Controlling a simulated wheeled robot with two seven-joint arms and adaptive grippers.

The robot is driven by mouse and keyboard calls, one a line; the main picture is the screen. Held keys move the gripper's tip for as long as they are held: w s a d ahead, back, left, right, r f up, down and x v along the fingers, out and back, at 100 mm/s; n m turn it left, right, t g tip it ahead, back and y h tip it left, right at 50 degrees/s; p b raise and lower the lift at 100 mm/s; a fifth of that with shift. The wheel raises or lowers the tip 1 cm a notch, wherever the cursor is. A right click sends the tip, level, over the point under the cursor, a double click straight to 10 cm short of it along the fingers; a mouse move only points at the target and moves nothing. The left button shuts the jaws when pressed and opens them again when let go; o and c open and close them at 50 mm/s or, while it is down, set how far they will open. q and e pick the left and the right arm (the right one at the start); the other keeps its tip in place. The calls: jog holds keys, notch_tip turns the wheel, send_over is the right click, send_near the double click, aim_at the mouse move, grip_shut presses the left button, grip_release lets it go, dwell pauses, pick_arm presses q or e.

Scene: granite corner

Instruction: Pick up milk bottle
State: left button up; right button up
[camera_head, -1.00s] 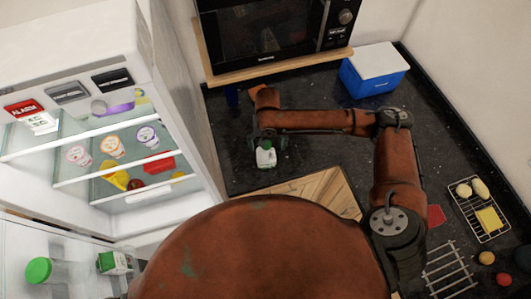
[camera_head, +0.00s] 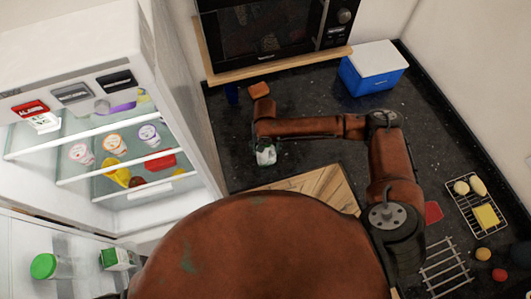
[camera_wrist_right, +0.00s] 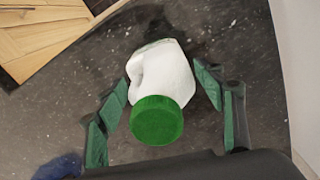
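The milk bottle (camera_head: 266,157) is white with a green cap and stands on the dark counter. My right gripper (camera_head: 265,145) is lowered over it and partly hides it in the head view. In the right wrist view, the bottle (camera_wrist_right: 165,75) lies between the two fingers of this gripper (camera_wrist_right: 162,78), cap toward the camera. The fingers are apart, one on each side, with narrow gaps to the bottle; a firm grip is not visible. My left gripper is not in view.
A wooden board (camera_head: 325,185) lies in front of the bottle. A blue-and-white cooler (camera_head: 373,70) stands back right. The open fridge (camera_head: 75,60) is at left. The counter's middle is clear.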

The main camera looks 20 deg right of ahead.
jog(key=c, duration=1.3)
jog(key=shift+r, duration=0.15)
